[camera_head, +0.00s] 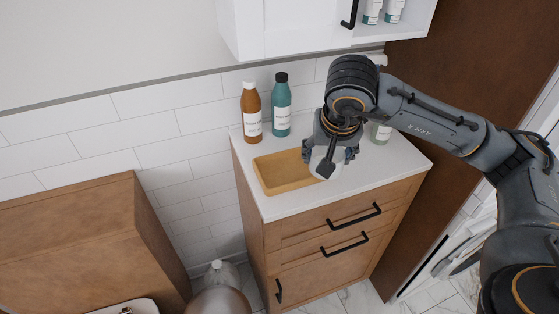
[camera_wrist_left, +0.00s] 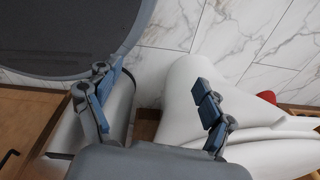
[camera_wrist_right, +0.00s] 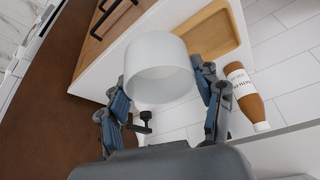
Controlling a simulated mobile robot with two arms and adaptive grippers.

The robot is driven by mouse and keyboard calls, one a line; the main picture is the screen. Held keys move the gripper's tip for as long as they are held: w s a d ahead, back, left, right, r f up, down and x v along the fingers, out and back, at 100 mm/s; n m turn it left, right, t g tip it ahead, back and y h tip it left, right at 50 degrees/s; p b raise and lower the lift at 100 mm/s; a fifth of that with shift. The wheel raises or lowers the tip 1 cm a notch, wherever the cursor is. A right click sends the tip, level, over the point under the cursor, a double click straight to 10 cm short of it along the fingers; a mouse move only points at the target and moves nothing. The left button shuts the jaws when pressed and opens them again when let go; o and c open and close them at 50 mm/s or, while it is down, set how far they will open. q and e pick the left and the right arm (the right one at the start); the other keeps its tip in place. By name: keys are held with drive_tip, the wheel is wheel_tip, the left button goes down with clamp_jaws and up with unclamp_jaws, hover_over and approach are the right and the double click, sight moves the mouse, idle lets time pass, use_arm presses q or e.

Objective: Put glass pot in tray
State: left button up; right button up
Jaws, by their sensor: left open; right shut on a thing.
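The glass pot is a frosted white cup (camera_wrist_right: 158,65), held between the fingers of my right gripper (camera_wrist_right: 164,98). In the head view the pot (camera_head: 316,163) is partly hidden by my right gripper (camera_head: 331,153), which is over the right end of the tray. The tray is a shallow tan rectangle (camera_head: 265,178) on the white counter, and it also shows behind the pot in the right wrist view (camera_wrist_right: 232,42). I cannot tell whether the pot touches the tray. My left gripper (camera_wrist_left: 153,101) is open with nothing between its fingers, and outside the head view.
An amber bottle (camera_head: 251,112) and a teal bottle (camera_head: 281,105) stand behind the tray. A pale bottle (camera_head: 381,133) stands to the right, partly behind my right arm. A white wall cabinet (camera_head: 290,25) hangs above. The counter front (camera_head: 300,203) is clear.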

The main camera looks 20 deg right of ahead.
drive_tip(key=shift+w+d+r, duration=0.1)
drive_tip(key=shift+w, duration=0.1)
drive_tip(key=w+d+f+p, duration=0.1)
drive_tip(key=w+f, duration=0.2)
drive_tip(key=w, duration=0.1)
drive_tip(key=w+f+p, duration=0.2)
drive_tip(key=w+f, duration=0.1)
drive_tip(key=w, duration=0.1)
drive_tip(key=w+d+f+p, duration=0.1)
drive_tip(key=w+f, duration=0.2)
drive_tip(key=w, duration=0.1)
drive_tip(key=shift+w+d+f+p, duration=0.15)
drive_tip(key=shift+w+d+p, duration=0.15)
drive_tip(key=shift+d+p, duration=0.1)
drive_tip(key=shift+w+f, duration=0.2)
drive_tip(key=shift+f, duration=0.1)
wheel_tip(320, 180, down, 2)
drive_tip(key=shift+f+p, duration=0.1)
drive_tip(key=shift+p, duration=0.8)
drive_tip(key=shift+f, duration=0.3)
use_arm(q)
wheel_tip(320, 180, up, 7)
drive_tip(key=s+d, duration=0.2)
drive_tip(key=shift+s, duration=0.3)
use_arm(e)
drive_tip(key=shift+f, duration=0.15)
use_arm(q)
drive_tip(key=shift+f, duration=0.15)
